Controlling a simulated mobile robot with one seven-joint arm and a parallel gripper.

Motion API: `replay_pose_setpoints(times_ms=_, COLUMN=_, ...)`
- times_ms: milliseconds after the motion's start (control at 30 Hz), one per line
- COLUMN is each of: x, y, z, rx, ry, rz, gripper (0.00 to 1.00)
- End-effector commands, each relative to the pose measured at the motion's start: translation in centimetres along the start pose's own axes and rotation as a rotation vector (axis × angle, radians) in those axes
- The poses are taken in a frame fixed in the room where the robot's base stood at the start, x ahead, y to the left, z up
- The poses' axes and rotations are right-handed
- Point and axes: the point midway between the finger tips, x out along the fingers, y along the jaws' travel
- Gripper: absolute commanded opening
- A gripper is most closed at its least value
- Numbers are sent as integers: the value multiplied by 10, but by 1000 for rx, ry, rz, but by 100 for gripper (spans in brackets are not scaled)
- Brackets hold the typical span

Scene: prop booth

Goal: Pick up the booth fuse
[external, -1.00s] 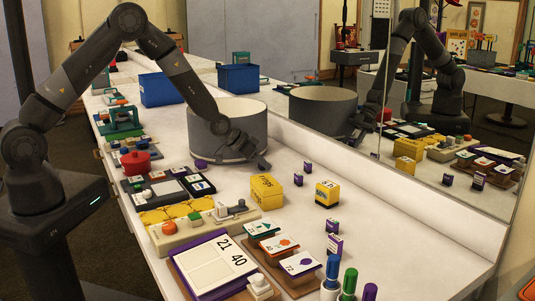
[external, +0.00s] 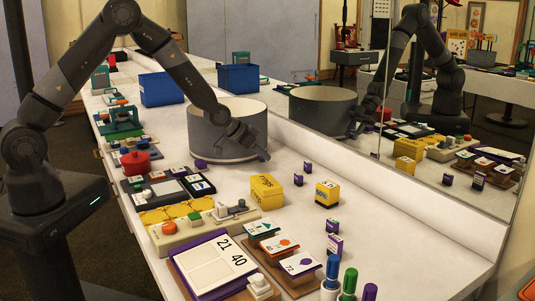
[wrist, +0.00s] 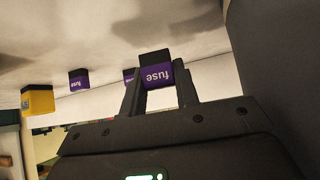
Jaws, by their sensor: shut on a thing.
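A purple booth fuse with a black end (wrist: 157,74) and the word "fuse" on it sits between the two fingers of my gripper (wrist: 160,84) in the wrist view. The gripper is shut on it. In the external view my gripper (external: 262,154) is just right of the grey round drum, above the white counter; the held fuse cannot be made out there. Other purple fuses stand on the counter: one (external: 298,179), one farther back (external: 308,166), and two nearer the front (external: 333,226) (external: 334,245).
The grey drum (external: 240,140) stands beside my gripper. Yellow boxes (external: 266,190) (external: 327,193) stand in front. A mirror (external: 440,120) runs along the right side and reflects the scene. The counter's right front (external: 410,235) is clear.

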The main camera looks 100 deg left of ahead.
Motion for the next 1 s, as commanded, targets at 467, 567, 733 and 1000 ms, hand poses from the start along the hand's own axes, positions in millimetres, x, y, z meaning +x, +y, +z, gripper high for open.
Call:
replay_pose_setpoints(times_ms=467, x=-64, y=70, z=-14, rx=5, ry=1, rz=3, gripper=7)
replay_pose_setpoints(times_ms=567, x=-74, y=80, z=-16, rx=4, ry=1, rz=2, gripper=7)
replay_pose_setpoints(times_ms=733, x=-85, y=93, z=-17, rx=3, ry=1, rz=0, gripper=7)
replay_pose_setpoints(times_ms=1000, x=-93, y=103, z=-18, rx=0, ry=0, rz=0, gripper=7)
